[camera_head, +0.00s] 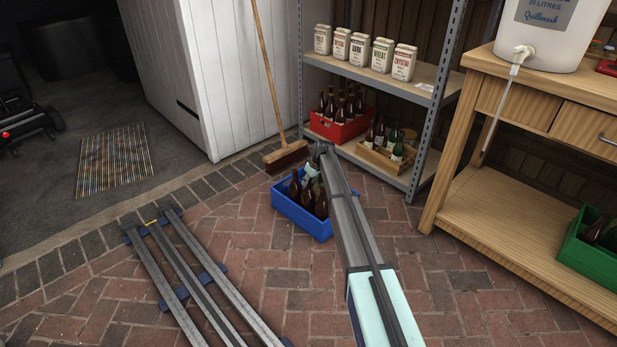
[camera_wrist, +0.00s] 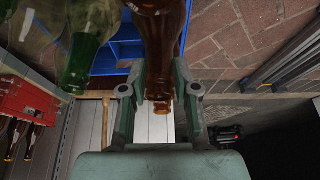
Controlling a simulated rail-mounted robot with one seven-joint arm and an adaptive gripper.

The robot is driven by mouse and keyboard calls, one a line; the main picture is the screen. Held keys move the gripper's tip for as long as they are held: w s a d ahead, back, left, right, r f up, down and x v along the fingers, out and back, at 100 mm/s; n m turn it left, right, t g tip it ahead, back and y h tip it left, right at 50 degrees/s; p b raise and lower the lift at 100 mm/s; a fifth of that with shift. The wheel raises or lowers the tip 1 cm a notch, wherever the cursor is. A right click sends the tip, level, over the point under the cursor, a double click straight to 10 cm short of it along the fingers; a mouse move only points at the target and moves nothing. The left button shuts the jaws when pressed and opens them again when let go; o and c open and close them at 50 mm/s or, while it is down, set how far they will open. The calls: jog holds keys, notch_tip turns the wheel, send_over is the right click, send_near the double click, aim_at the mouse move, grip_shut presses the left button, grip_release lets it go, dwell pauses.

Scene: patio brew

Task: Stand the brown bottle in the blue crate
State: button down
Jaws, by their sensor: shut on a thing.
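The blue crate (camera_head: 318,230) stands on the brick floor in the head view, with several dark bottles (camera_head: 294,188) in it. Its blue wall also shows in the wrist view (camera_wrist: 122,48). My gripper (camera_head: 314,168) is over the crate. In the wrist view my gripper (camera_wrist: 159,92) is shut on the neck of the brown bottle (camera_wrist: 162,45), whose mouth points back towards the palm. A green bottle (camera_wrist: 86,42) and clear glass are beside it on the left. My arm hides part of the crate, and I cannot tell whether the held bottle touches its floor.
A red crate (camera_head: 338,131) and a wooden crate (camera_head: 379,157), both with bottles, sit on the low shelf behind. A broom (camera_head: 286,155) stands behind the blue crate. Metal rails (camera_head: 186,265) lie to the left. A wooden bench (camera_head: 510,222) with a green crate (camera_head: 590,262) is at the right.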

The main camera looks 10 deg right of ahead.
jog(key=shift+f, duration=0.4)
jog(key=c, duration=0.9)
grip_release()
jog(key=shift+o, duration=0.2)
jog(key=p+v, duration=0.4)
jog(key=v, duration=0.7)
jog(key=s+d+r+m+g+h, duration=0.3)
jog(key=s+d+r, duration=0.4)
jog(key=s, duration=1.3)
jog(key=s+d+r+m+g+h, duration=0.3)
jog(key=s+d+r+m+h, duration=0.2)
jog(key=s, duration=1.6)
jog(key=s+d+r+m+g+h, duration=0.3)
jog(key=s+d+r+m, duration=0.4)
jog(key=s, duration=1.3)
jog(key=d+r, duration=0.1)
jog(key=d, duration=0.2)
jog(key=shift+s+r+m+h, duration=0.2)
jog(key=shift+r+m+h, duration=0.1)
jog(key=shift+h, duration=0.1)
jog(key=shift+d, duration=0.1)
